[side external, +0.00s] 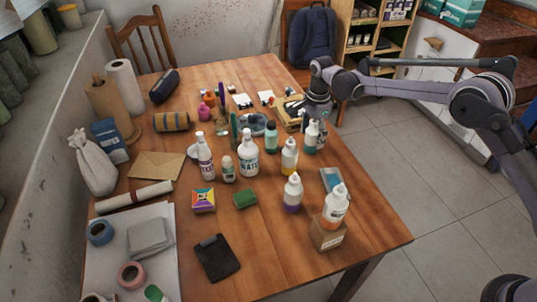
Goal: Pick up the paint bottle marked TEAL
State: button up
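Several small paint bottles stand upright on the wooden table (341,222); their labels are too small for me to read TEAL on any of them. A bottle with dark teal contents (311,139) stands near the table's right edge, with another bottle close behind it. A teal-green bottle (271,139) stands further left. Bottles with yellow (289,160), purple (292,198) and orange (335,211) contents stand nearer. My gripper (316,114) hangs just above and behind the dark teal bottle. Its fingers are small and partly hidden, so its opening and any contact are unclear.
A large white bottle (248,158) and a white bottle with a dark label (205,160) stand mid-table. A green sponge (245,198) and a black tablet-like object (216,258) lie in front.

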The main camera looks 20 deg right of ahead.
jog(key=c, duration=1)
jog(key=shift+o, duration=0.2)
jog(key=shift+r, duration=0.1)
